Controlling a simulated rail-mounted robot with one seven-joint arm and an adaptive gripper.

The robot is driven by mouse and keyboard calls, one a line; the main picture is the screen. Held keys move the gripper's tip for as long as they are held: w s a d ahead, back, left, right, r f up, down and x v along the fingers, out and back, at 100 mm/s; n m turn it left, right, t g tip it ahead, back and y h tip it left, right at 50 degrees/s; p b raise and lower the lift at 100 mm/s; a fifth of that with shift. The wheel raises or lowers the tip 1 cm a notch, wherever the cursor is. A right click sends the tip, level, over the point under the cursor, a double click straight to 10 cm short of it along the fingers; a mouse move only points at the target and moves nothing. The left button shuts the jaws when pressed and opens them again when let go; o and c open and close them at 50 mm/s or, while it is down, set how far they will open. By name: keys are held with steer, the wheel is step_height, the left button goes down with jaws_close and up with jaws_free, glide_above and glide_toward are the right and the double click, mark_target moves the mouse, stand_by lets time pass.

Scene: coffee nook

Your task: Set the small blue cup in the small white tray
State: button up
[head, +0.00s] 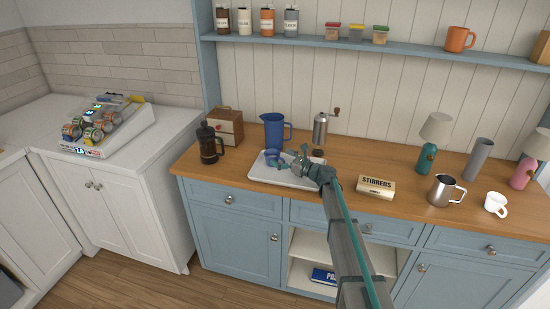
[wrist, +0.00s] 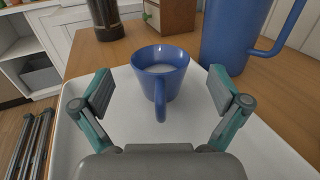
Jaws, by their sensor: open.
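The small blue cup (wrist: 160,78) stands upright in the white tray (wrist: 270,148), with its handle toward me and something pale inside it. In the head view the cup (head: 272,157) shows at the left part of the tray (head: 262,173), partly hidden by my gripper. My gripper (wrist: 160,88) is open, with one finger on each side of the cup and no visible contact. In the head view my gripper (head: 287,160) is over the tray, reaching toward the cup from the right.
A blue pitcher (head: 272,130) stands just behind the tray. A French press (head: 209,144) and a wooden box (head: 227,126) are to the left. A grinder (head: 320,130) stands behind, a stirrers box (head: 375,187) to the right. The counter's front left is clear.

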steer(key=v, duration=0.3)
steer(key=shift+s+d+b, duration=0.15)
steer(key=shift+d+b, duration=0.1)
steer(key=shift+b, duration=0.15)
